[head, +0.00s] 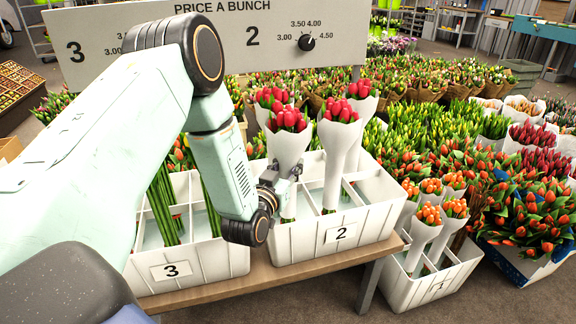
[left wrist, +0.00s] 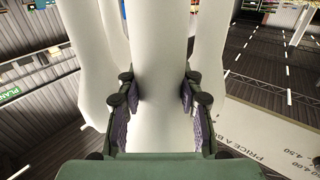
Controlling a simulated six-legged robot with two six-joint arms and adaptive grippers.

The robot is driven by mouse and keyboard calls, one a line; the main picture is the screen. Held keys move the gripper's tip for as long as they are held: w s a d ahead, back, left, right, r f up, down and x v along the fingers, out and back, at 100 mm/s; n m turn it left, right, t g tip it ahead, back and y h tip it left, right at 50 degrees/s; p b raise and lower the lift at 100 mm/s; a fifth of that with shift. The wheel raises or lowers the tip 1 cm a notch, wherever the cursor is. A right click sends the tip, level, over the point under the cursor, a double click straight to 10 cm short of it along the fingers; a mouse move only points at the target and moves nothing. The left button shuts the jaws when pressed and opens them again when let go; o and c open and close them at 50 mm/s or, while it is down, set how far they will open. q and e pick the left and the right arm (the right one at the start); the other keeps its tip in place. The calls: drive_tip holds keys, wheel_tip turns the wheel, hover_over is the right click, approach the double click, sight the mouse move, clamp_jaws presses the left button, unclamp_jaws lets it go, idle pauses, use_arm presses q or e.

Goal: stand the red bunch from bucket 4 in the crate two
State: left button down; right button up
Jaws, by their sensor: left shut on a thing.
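Crate two (head: 300,244), white with a "2" label, stands on the wooden bench. Several red bunches in white paper stand in or over it. My left gripper (head: 282,177) is shut on the paper of the front left red bunch (head: 290,148). That bunch is upright, its stems reaching down into the left part of the crate; whether they touch the floor is hidden. In the left wrist view the fingers (left wrist: 160,100) press both sides of the white wrap (left wrist: 160,45). Two more red bunches (head: 338,135) stand to the right. My right gripper is out of view. No bucket 4 label shows.
Crate 3 (head: 207,267) stands left of crate two, with bare green stems. Crate 1 (head: 408,291), holding orange bunches, is lower at the right. A price board (head: 225,50) stands behind. Another red bunch (head: 268,99) is close behind the held one.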

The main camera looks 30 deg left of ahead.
use_arm(q)
drive_tip(key=c, duration=0.8)
unclamp_jaws()
drive_tip(key=shift+o, duration=0.2)
drive_tip(key=o, duration=0.6)
drive_tip(key=shift+s, duration=0.1)
drive_tip(key=v, duration=1.2)
